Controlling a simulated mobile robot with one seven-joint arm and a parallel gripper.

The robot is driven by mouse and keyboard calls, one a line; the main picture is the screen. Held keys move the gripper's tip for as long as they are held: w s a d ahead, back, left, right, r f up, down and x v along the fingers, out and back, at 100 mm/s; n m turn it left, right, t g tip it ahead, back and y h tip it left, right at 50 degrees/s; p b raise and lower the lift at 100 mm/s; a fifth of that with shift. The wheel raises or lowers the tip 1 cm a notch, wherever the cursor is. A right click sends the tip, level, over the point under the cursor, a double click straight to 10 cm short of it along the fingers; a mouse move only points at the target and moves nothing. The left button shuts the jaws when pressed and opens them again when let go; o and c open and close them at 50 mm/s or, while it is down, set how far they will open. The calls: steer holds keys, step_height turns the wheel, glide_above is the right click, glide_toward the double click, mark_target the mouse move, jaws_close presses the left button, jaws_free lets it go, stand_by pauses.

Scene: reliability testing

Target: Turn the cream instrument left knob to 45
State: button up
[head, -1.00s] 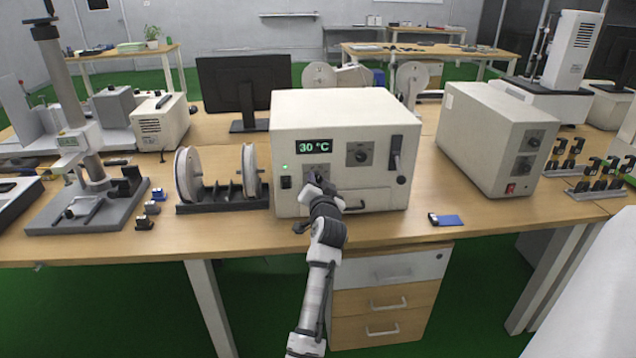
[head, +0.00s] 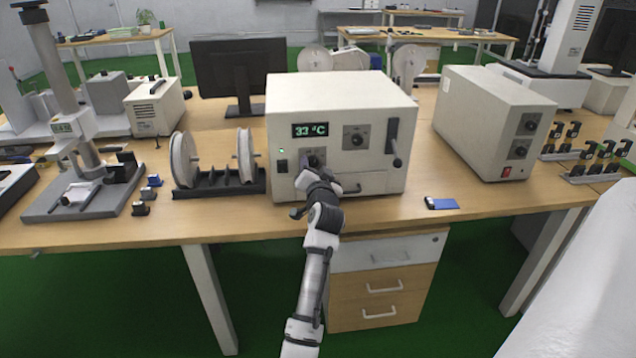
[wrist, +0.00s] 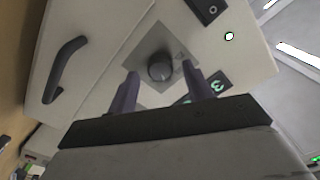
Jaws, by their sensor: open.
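The cream instrument (head: 340,90) stands on the wooden bench, and its green display (head: 310,130) reads 33 °C. Its left knob (head: 313,160) is below the display, partly hidden by my gripper in the head view. In the wrist view the left knob (wrist: 160,67) is a dark round knob on a grey square plate. My gripper (wrist: 164,88) is open, with one finger on each side just short of the knob and a visible gap to it. My gripper also shows in the head view (head: 312,176), in front of the panel.
The instrument also has a right knob (head: 356,137), a lever (head: 393,140), a rocker switch (head: 282,166) and a drawer-like handle (wrist: 65,68). A spool rack (head: 218,183) stands close on the left. A second cream box (head: 490,115) stands to the right.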

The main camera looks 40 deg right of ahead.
steer(key=b+v, duration=0.2)
steer(key=v, duration=1.1)
steer(key=shift+w, duration=0.1)
